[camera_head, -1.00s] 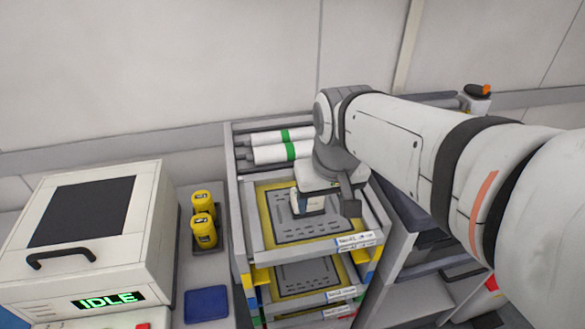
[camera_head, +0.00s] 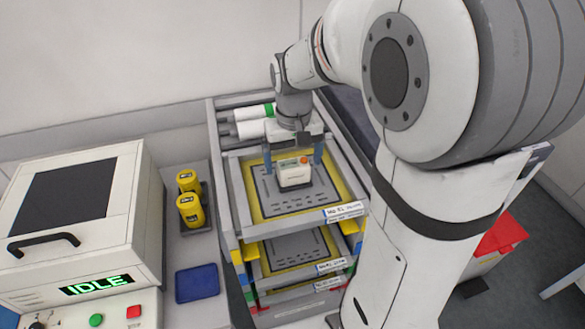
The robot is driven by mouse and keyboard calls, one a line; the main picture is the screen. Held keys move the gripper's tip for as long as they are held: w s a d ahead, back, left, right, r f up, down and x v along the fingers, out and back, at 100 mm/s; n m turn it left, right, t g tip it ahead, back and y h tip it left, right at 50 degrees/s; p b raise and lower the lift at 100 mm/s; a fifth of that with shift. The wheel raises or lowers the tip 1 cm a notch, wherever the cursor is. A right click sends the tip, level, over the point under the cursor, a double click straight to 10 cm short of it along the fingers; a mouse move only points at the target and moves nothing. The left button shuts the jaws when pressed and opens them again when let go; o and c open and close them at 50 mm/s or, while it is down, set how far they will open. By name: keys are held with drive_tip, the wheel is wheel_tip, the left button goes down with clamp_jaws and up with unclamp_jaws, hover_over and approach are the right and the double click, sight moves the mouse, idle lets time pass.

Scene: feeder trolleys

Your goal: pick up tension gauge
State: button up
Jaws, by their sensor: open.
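Lower trays (camera_head: 290,254) sit beneath the top one. White rolls (camera_head: 252,121) lie behind it. At left are yellow canisters (camera_head: 190,209), a blue pad (camera_head: 197,282) and a machine reading IDLE (camera_head: 97,284). A red bin (camera_head: 500,236) stands at right.

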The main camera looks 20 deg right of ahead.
drive_tip(key=shift+f, duration=0.8)
drive_tip(key=shift+c, duration=0.3)
drive_tip(key=shift+r, duration=0.1)
drive_tip(key=c, duration=1.4)
